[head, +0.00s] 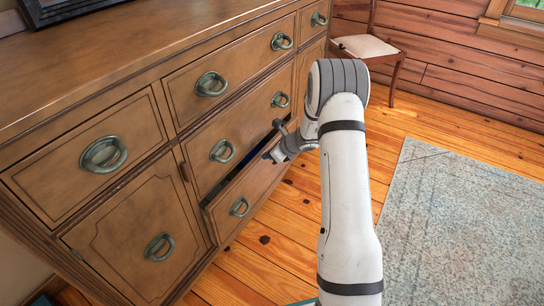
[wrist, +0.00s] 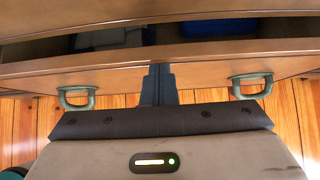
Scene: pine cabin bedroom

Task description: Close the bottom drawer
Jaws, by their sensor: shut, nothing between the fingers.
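The bottom drawer (head: 243,202) of the brown wooden dresser is partly open, with a dark gap above its front. In the wrist view its front panel (wrist: 205,71) spans the picture, with two green ring handles (wrist: 77,98) (wrist: 250,86) hanging from it. My gripper (head: 271,154) is at the drawer's front near its far part. In the wrist view my gripper's dark fingers (wrist: 159,70) are together, empty, between the two handles and overlapping the panel. I cannot tell whether they touch it.
Inside the drawer lie a grey item (wrist: 105,38) and a blue item (wrist: 221,29). The drawer above (head: 228,135) looks shut. A chair (head: 368,46) stands beyond the dresser. A pale rug (head: 460,225) lies to the right, and wooden floor (head: 290,225) is free before the dresser.

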